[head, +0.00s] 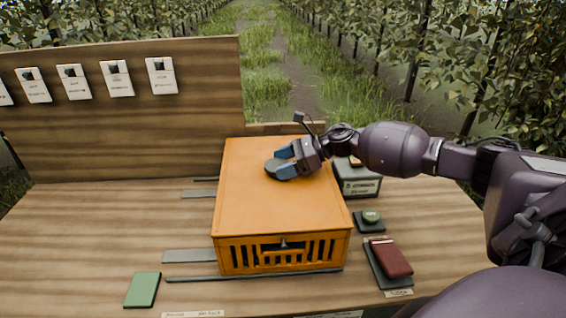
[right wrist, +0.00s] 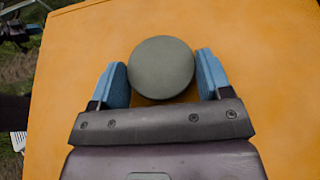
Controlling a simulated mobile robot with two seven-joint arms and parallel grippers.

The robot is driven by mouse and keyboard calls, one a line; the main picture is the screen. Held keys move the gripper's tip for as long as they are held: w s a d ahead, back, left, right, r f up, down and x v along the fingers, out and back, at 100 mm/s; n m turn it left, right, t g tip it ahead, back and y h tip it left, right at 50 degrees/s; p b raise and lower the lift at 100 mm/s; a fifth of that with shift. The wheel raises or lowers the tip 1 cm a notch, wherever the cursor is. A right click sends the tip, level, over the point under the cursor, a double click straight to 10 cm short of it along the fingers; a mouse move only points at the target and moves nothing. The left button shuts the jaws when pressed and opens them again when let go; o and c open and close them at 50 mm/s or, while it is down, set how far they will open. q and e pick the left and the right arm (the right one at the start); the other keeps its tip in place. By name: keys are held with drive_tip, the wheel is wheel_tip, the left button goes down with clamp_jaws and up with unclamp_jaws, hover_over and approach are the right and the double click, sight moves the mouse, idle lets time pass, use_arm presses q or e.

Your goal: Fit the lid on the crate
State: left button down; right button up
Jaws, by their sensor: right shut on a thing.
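The orange crate (head: 240,254) with a slotted front stands in the middle of the bench. The flat orange lid (head: 280,210) lies over its top, its edges roughly in line with the crate walls; I cannot tell whether it is fully seated. The lid also fills most of the right wrist view (right wrist: 260,40). A round grey-green knob (right wrist: 162,68) stands on the lid. My right gripper (head: 279,165) is shut on this knob, with one blue finger on each side of it in the right wrist view (right wrist: 162,75). My left gripper is not in view.
A dark labelled box (head: 360,184), a round green-topped item (head: 371,217) and a dark red book-like item (head: 391,258) sit right of the crate. A green pad (head: 143,290) lies front left. A wooden backboard (head: 130,130) with cards stands behind. The bench's left is mostly clear.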

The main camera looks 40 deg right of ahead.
drive_tip(key=shift+f, duration=0.2)
drive_tip(key=o, duration=0.9)
wheel_tip(320, 180, up, 4)
drive_tip(key=p, duration=0.2)
hover_over(321, 171)
drive_tip(key=shift+r, duration=0.1)
idle(0.5)
idle(0.5)
